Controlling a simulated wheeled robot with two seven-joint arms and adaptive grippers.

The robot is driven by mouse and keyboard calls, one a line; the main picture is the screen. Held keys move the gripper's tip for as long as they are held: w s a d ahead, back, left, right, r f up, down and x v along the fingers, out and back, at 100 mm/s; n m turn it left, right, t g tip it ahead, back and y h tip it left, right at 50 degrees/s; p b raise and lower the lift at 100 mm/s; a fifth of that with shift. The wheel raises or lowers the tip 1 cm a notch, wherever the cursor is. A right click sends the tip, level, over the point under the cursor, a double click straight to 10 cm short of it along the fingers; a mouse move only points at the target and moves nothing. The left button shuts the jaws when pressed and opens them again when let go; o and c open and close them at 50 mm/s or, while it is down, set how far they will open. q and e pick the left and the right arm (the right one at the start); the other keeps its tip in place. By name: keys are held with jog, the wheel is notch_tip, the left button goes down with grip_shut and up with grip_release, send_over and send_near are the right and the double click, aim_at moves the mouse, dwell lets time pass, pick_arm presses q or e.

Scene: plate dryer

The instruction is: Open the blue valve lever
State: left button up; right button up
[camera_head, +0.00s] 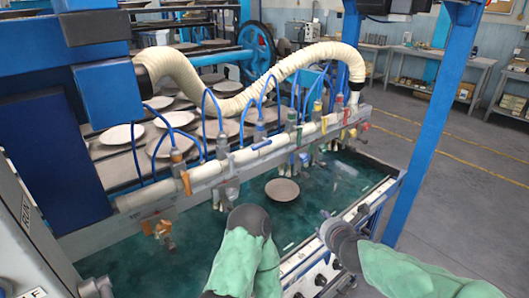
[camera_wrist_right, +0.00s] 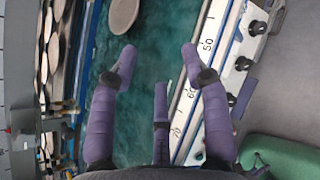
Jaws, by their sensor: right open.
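A row of small coloured valve levers sits along the pale pipe (camera_head: 250,152) over the tank. A small blue-and-white lever (camera_head: 262,144) shows near the middle of the pipe; it is too small to tell its exact position. My right gripper (camera_head: 326,214) is near the tank's front edge, below the pipe and apart from the levers.
The tank holds green water (camera_head: 215,245) with a round plate (camera_head: 282,189). A scale-marked rail (camera_wrist_right: 212,50) with black knobs runs along its edge. A blue post (camera_head: 432,120) stands at right. A cream hose (camera_head: 200,85) and blue tubes hang above the pipe.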

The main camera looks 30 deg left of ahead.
jog(key=s+a+r+m+y, duration=0.4)
jog(key=a+r, duration=0.3)
jog(key=r, duration=0.5)
jog(key=m+y+b, duration=0.1)
jog(key=m, duration=0.6)
send_near(259, 145)
jog(key=shift+t, duration=0.4)
jog(key=shift+p+x, duration=0.45)
jog(key=shift+x, duration=4.2)
jog(key=shift+s+f, duration=0.1)
jog(key=shift+f, duration=0.1)
jog(key=shift+c, duration=0.3)
grip_shut()
